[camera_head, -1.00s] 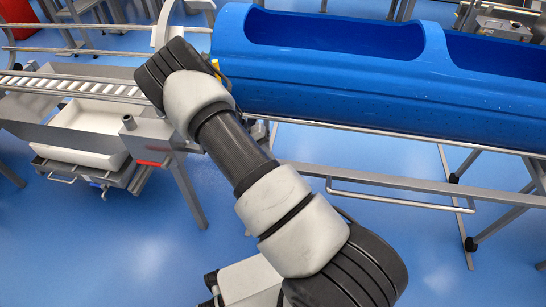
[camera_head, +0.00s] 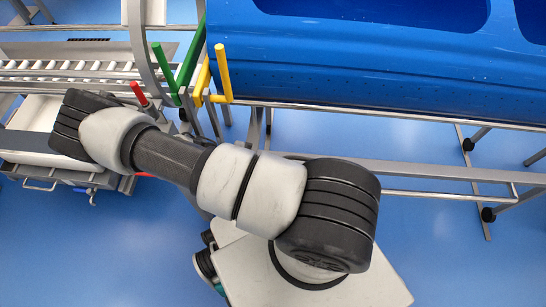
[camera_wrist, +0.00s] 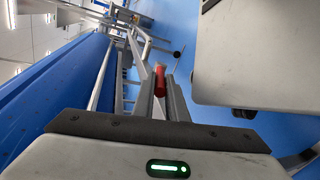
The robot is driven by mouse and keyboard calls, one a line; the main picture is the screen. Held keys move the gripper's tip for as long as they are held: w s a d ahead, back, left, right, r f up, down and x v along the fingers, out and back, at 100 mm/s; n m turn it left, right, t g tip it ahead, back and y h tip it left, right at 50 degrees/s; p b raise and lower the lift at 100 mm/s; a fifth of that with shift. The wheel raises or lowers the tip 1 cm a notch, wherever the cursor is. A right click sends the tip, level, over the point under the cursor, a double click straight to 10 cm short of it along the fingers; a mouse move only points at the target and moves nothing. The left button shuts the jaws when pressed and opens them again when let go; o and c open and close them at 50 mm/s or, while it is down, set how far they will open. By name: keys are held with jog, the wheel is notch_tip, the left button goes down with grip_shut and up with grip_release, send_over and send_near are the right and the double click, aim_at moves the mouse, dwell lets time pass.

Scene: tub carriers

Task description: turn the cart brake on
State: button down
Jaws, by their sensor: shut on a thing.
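In the wrist view my gripper (camera_wrist: 160,88) is shut on a red handle (camera_wrist: 159,76), which shows between the two fingers. In the head view the gripper is hidden behind my own arm. That view shows an upright red lever (camera_head: 140,93) beside the roller track and a small red bar (camera_head: 146,174) low at the steel cart's right end. I cannot tell which of these two reds is the one in my fingers. The steel cart (camera_head: 45,171) stands at the left, partly covered by my arm. No brake marking is readable.
Green levers (camera_head: 188,62) and yellow levers (camera_head: 223,72) stand upright between the roller track (camera_head: 70,68) and the large blue tub (camera_head: 340,70). The tub rests on a steel rail frame (camera_head: 410,170). Blue floor (camera_head: 450,265) is open at the lower right.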

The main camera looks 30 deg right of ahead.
jog(key=shift+f, duration=0.1)
dwell(0.5)
jog(key=c, duration=1.8)
grip_release()
jog(key=shift+o, duration=0.2)
notch_tip(320, 180, up, 10)
jog(key=p, duration=0.3)
